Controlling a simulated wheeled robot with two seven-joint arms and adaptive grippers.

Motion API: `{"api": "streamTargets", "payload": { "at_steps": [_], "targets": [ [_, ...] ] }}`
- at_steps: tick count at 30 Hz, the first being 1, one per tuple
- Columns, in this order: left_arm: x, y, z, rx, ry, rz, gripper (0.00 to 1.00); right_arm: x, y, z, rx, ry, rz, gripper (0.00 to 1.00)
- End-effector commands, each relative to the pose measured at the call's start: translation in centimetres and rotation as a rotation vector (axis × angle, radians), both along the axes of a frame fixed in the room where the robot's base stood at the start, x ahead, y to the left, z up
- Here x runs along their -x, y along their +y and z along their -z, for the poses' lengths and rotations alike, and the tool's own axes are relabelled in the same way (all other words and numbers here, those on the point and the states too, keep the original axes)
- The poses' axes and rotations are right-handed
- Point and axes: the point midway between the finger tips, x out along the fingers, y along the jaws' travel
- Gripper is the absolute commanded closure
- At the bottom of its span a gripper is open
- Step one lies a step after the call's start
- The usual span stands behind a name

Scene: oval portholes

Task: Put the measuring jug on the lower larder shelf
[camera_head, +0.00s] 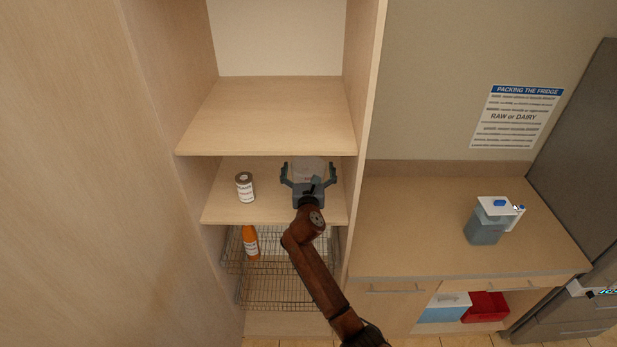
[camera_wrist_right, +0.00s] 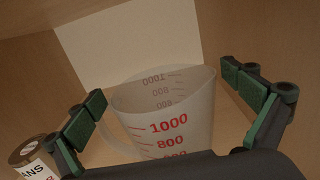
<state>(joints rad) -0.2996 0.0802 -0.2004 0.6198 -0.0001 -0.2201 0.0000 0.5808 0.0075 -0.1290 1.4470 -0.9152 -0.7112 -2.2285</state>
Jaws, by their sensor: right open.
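The measuring jug (camera_head: 309,168) is clear plastic with red markings and stands upright on the lower larder shelf (camera_head: 268,200). In the right wrist view the jug (camera_wrist_right: 170,115) shows red numbers such as 1000 and 800, with its handle on the left. My right gripper (camera_head: 308,176) reaches into the larder, its fingers spread on either side of the jug. In the wrist view the open fingers of the right gripper (camera_wrist_right: 172,105) stand apart from the jug's walls. The jug's base is hidden by the gripper body. My left gripper is not in view.
A labelled can (camera_head: 245,187) stands left of the jug on the same shelf. The upper shelf (camera_head: 270,115) is empty. Wire baskets (camera_head: 275,290) below hold an orange bottle (camera_head: 250,242). A water jug-like container (camera_head: 488,222) stands on the counter (camera_head: 410,220) at right.

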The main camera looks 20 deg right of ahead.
Motion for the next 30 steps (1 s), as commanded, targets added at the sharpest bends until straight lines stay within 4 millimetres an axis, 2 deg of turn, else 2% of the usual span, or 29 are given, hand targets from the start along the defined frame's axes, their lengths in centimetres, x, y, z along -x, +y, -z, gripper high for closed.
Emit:
{"api": "streamTargets", "payload": {
  "at_steps": [9,15,21,30],
  "targets": [
    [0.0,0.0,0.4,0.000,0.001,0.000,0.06,6.1,1.7,0.4,-0.003,0.002,0.000,0.00],
    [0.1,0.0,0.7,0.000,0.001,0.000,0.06,9.4,2.6,0.3,-0.001,0.003,0.001,0.00],
    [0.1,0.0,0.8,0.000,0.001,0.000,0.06,10.9,3.0,0.2,-0.001,0.003,0.001,0.00],
    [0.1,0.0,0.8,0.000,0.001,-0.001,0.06,11.0,3.1,0.2,-0.001,0.003,0.001,0.00]
  ]
}}
